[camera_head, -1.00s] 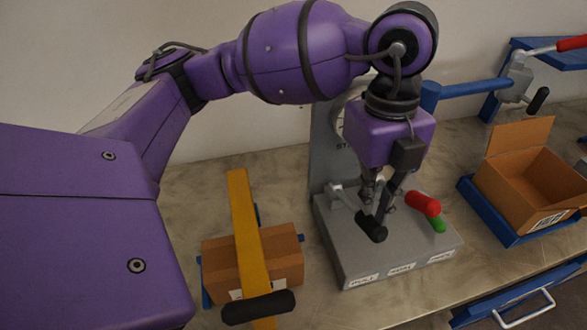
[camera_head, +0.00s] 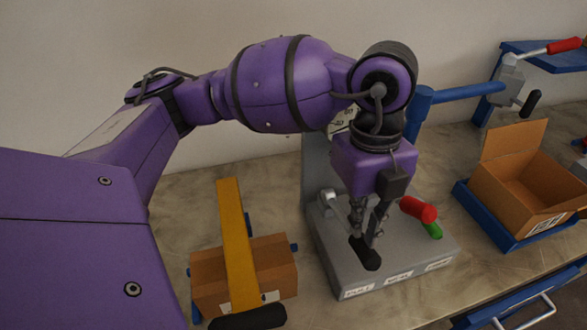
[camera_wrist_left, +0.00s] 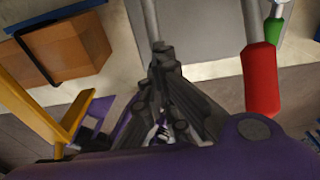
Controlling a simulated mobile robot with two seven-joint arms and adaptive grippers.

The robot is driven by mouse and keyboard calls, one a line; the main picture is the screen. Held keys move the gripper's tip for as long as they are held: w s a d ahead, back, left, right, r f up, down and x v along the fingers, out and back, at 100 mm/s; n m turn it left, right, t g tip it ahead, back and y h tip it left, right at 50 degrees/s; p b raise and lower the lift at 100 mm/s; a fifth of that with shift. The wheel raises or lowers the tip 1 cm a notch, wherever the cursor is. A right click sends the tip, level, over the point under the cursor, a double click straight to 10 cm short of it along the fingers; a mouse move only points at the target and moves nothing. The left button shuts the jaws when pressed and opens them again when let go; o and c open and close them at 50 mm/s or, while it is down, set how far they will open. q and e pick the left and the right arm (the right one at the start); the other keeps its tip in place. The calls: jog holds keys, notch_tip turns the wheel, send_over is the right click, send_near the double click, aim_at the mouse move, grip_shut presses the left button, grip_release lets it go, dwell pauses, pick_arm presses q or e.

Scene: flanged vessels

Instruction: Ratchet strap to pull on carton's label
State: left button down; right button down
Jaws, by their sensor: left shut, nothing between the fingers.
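A closed brown carton (camera_head: 275,262) stands at the lower left with a yellow bar or strap (camera_head: 233,225) across it. A black grip (camera_head: 248,318) is at the strap's near end. A white label (camera_head: 269,297) shows on the carton's front, partly covered by the strap. The carton (camera_wrist_left: 65,45) and strap (camera_wrist_left: 35,108) also show at left in the left wrist view. My left gripper (camera_head: 368,236) is shut and empty, right at the black-handled lever (camera_head: 366,254) on a grey box; I cannot tell whether they touch. My right gripper is not in view.
The grey box (camera_head: 345,265) has labels along its front edge and red (camera_head: 418,209) and green (camera_head: 433,230) handles. An open carton (camera_head: 510,192) sits on a blue tray (camera_head: 468,208) at right. A blue arm (camera_head: 462,90) stands behind. Bare tabletop lies between box and tray.

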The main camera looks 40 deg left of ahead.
aim_at(348, 225)
pick_arm(q)
jog(key=shift+w+a+r, duration=0.25)
jog(key=shift+w+a, duration=0.2)
jog(key=shift+a, duration=0.2)
jog(key=shift+w+a+r, duration=0.2)
jog(key=shift+w+a, duration=0.2)
jog(key=shift+a, duration=0.2)
notch_tip(348, 225, up, 12)
jog(key=shift+w+a, duration=0.35)
jog(key=shift+a, duration=0.05)
dwell(0.3)
